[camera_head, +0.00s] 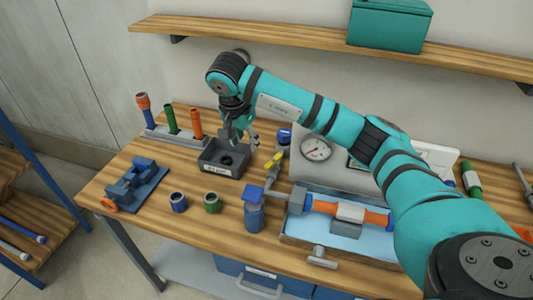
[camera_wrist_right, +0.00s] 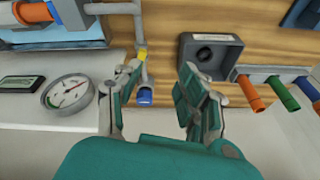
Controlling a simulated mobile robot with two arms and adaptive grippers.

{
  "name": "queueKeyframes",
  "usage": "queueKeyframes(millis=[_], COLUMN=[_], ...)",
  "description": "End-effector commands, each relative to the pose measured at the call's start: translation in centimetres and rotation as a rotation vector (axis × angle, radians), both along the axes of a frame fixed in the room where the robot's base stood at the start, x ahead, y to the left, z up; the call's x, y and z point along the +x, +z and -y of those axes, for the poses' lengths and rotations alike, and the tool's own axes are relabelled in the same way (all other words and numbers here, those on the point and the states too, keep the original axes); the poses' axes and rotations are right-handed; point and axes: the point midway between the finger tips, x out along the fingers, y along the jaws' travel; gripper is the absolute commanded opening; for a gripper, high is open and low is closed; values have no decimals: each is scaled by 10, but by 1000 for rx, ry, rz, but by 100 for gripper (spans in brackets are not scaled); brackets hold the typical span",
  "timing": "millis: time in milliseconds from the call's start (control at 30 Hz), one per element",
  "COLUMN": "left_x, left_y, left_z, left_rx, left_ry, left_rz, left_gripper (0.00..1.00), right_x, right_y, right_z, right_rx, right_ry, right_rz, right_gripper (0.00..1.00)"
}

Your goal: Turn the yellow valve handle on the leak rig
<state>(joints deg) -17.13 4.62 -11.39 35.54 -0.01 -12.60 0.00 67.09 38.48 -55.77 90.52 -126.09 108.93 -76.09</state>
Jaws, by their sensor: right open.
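The yellow valve handle (camera_head: 273,161) sits on a thin grey pipe at the left end of the leak rig, behind the blue pump-like part (camera_head: 254,208). In the right wrist view the yellow handle (camera_wrist_right: 141,54) shows just beyond the tip of the left-hand finger. My right gripper (camera_head: 241,137) is open and empty. It hangs above the back of the dark box, to the left of the handle and apart from it. Its two spread fingers also show in the wrist view (camera_wrist_right: 160,72). My left gripper is not in view.
A dark open box (camera_head: 221,160) stands under the gripper. A pressure gauge (camera_head: 316,148) on a grey panel and a blue tray (camera_head: 297,237) with an orange-ended pipe lie right. A rack of coloured tubes (camera_head: 171,133) stands left. A wooden shelf (camera_head: 270,42) runs above.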

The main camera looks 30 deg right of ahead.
Motion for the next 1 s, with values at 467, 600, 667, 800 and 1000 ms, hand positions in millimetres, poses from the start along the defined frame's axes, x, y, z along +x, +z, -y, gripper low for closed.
queueKeyframes(millis=[467, 600, 667, 800, 1000], left_x=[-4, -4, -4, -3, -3], left_y=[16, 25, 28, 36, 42], left_z=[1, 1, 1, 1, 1], left_rx=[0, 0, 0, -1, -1], left_ry=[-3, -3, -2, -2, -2], left_rz=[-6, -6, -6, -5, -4], left_gripper=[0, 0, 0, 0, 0], right_x=[2, 7, 9, 13, 18], right_y=[-24, -52, -64, -93, -123], right_z=[57, 67, 72, 82, 93], right_rx=[-138, -138, -137, -136, -135], right_ry=[-54, -52, -53, -52, -52], right_rz=[-35, -33, -33, -33, -30], right_gripper=[40, 40, 40, 40, 40])
